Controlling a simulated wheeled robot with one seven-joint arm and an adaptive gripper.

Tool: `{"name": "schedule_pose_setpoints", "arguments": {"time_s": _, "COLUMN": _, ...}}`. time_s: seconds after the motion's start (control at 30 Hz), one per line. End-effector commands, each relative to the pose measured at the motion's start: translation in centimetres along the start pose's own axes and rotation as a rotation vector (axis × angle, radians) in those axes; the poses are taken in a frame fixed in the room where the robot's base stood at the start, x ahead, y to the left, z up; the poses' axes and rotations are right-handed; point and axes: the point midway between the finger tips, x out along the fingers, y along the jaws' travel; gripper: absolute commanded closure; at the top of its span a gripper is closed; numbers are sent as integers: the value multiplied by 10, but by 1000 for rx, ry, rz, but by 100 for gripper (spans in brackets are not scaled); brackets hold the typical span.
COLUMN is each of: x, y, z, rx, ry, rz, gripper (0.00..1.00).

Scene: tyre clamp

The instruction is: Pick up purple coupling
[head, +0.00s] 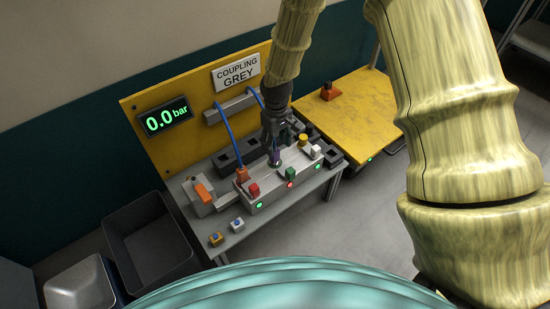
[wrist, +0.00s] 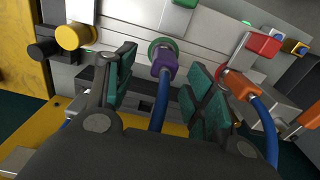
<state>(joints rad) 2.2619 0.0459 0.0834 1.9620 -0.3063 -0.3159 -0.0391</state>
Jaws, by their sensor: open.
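The purple coupling (wrist: 165,63) sits at a round green-rimmed port on the grey block, with a blue hose (wrist: 160,105) running from it toward my gripper. It also shows in the head view (head: 275,156), small and partly hidden by my gripper. My gripper (wrist: 157,75) is open, with one teal-padded finger on each side of the coupling. The fingers look apart from it, with a gap on both sides. In the head view my gripper (head: 274,150) is over the block from above.
An orange coupling (wrist: 240,85) with its own blue hose is close to the right finger. Red (wrist: 262,44), green and yellow (wrist: 76,36) knobs stand along the block. A pressure display (head: 166,117) and a "COUPLING GREY" sign (head: 237,73) are on the yellow back panel.

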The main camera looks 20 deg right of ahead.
Motion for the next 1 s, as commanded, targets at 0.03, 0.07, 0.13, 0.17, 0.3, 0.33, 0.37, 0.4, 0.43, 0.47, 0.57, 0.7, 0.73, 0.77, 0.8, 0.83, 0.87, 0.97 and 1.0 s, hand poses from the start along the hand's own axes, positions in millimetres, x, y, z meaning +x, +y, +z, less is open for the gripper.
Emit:
{"name": "schedule_pose_setpoints", "arguments": {"time_s": 0.03, "x": 9, "y": -2, "z": 0, "rx": -1, "ry": -2, "rz": 0, "gripper": 46}}
{"name": "schedule_pose_setpoints", "arguments": {"time_s": 0.07, "x": 13, "y": -3, "z": 0, "rx": -1, "ry": -2, "rz": -1, "gripper": 46}}
{"name": "schedule_pose_setpoints", "arguments": {"time_s": 0.13, "x": 23, "y": -5, "z": 0, "rx": 0, "ry": -1, "rz": -1, "gripper": 46}}
{"name": "schedule_pose_setpoints", "arguments": {"time_s": 0.17, "x": 27, "y": -6, "z": -1, "rx": 0, "ry": -1, "rz": -1, "gripper": 46}}
{"name": "schedule_pose_setpoints", "arguments": {"time_s": 0.3, "x": 42, "y": -6, "z": -1, "rx": 0, "ry": -1, "rz": -1, "gripper": 46}}
{"name": "schedule_pose_setpoints", "arguments": {"time_s": 0.33, "x": 44, "y": -6, "z": -1, "rx": 0, "ry": -1, "rz": -1, "gripper": 46}}
{"name": "schedule_pose_setpoints", "arguments": {"time_s": 0.37, "x": 45, "y": -6, "z": -1, "rx": 1, "ry": -1, "rz": -1, "gripper": 46}}
{"name": "schedule_pose_setpoints", "arguments": {"time_s": 0.4, "x": 46, "y": -6, "z": -1, "rx": 1, "ry": -1, "rz": 0, "gripper": 46}}
{"name": "schedule_pose_setpoints", "arguments": {"time_s": 0.43, "x": 46, "y": -6, "z": -1, "rx": 0, "ry": 0, "rz": 0, "gripper": 46}}
{"name": "schedule_pose_setpoints", "arguments": {"time_s": 0.47, "x": 46, "y": -6, "z": -1, "rx": 1, "ry": 0, "rz": 0, "gripper": 46}}
{"name": "schedule_pose_setpoints", "arguments": {"time_s": 0.57, "x": 45, "y": -6, "z": -1, "rx": 0, "ry": 0, "rz": 0, "gripper": 46}}
{"name": "schedule_pose_setpoints", "arguments": {"time_s": 0.7, "x": 45, "y": -6, "z": -1, "rx": 0, "ry": 0, "rz": 0, "gripper": 66}}
{"name": "schedule_pose_setpoints", "arguments": {"time_s": 0.73, "x": 45, "y": -6, "z": -1, "rx": 0, "ry": 0, "rz": 0, "gripper": 72}}
{"name": "schedule_pose_setpoints", "arguments": {"time_s": 0.77, "x": 45, "y": -6, "z": -1, "rx": 0, "ry": 0, "rz": 0, "gripper": 77}}
{"name": "schedule_pose_setpoints", "arguments": {"time_s": 0.8, "x": 45, "y": -6, "z": -1, "rx": 0, "ry": 0, "rz": 0, "gripper": 85}}
{"name": "schedule_pose_setpoints", "arguments": {"time_s": 0.83, "x": 45, "y": -6, "z": -1, "rx": 1, "ry": 0, "rz": 0, "gripper": 90}}
{"name": "schedule_pose_setpoints", "arguments": {"time_s": 0.87, "x": 45, "y": -6, "z": -1, "rx": 1, "ry": 0, "rz": 0, "gripper": 96}}
{"name": "schedule_pose_setpoints", "arguments": {"time_s": 0.97, "x": 45, "y": -6, "z": -1, "rx": 1, "ry": 0, "rz": 0, "gripper": 98}}
{"name": "schedule_pose_setpoints", "arguments": {"time_s": 1.0, "x": 45, "y": -6, "z": -1, "rx": 1, "ry": 0, "rz": 0, "gripper": 98}}
